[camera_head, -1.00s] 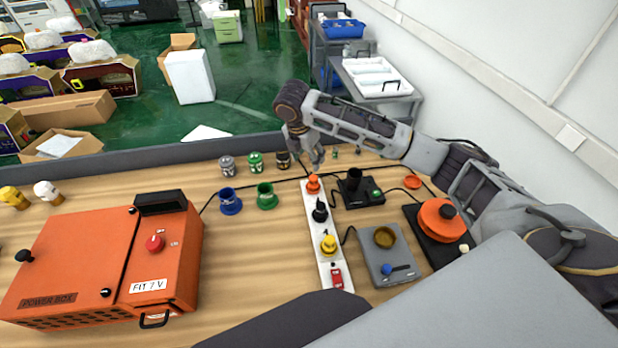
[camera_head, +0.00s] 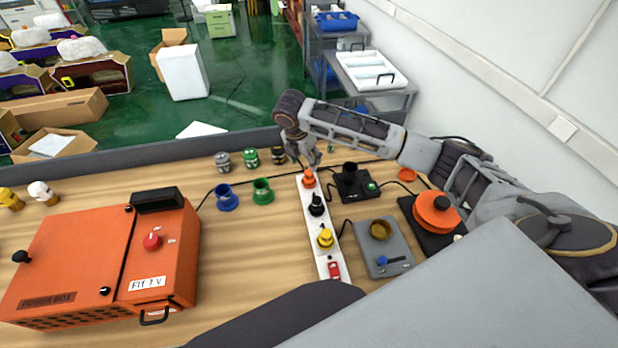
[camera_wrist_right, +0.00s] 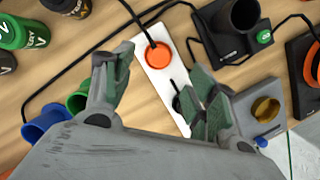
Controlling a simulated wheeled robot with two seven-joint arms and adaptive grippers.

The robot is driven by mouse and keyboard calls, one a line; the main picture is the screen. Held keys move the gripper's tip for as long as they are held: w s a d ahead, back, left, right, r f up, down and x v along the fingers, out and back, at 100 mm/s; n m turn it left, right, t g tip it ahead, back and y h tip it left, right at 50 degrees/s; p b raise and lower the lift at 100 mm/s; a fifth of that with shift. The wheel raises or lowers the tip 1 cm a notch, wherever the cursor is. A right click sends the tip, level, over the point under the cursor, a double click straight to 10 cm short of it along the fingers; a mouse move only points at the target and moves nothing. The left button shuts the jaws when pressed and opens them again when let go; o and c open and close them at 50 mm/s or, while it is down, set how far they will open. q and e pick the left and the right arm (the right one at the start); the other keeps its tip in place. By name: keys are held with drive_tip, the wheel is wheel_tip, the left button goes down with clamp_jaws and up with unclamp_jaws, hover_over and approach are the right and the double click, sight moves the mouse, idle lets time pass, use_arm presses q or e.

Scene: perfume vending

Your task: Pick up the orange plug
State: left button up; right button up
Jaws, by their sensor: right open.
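The orange plug (camera_head: 309,179) stands in the far end of the white power strip (camera_head: 312,218). In the right wrist view the orange plug (camera_wrist_right: 158,55) shows from above, beyond and between the fingertips. A black plug (camera_head: 316,205) and a yellow plug (camera_head: 325,237) stand in the same strip, nearer me. My right gripper (camera_head: 308,160) is above the far end of the strip, close to the orange plug. In the right wrist view the right gripper (camera_wrist_right: 155,88) is open, with nothing between its fingers. My left gripper is not in view.
An orange power box (camera_head: 90,255) fills the left of the table. Blue (camera_head: 227,198) and green (camera_head: 263,192) cups stand left of the strip. A black device (camera_head: 355,184), a grey device (camera_head: 370,250) and an orange round device (camera_head: 436,211) stand to its right.

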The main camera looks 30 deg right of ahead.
sight(308, 172)
drive_tip(key=shift+x, duration=1.95)
drive_tip(key=shift+f+p, duration=0.15)
drive_tip(key=shift+p, duration=0.15)
drive_tip(key=p+x, duration=0.1)
drive_tip(key=x, duration=0.3)
drive_tip(key=shift+s+a, duration=0.15)
drive_tip(key=shift+f, duration=0.5)
drive_tip(key=c, duration=1)
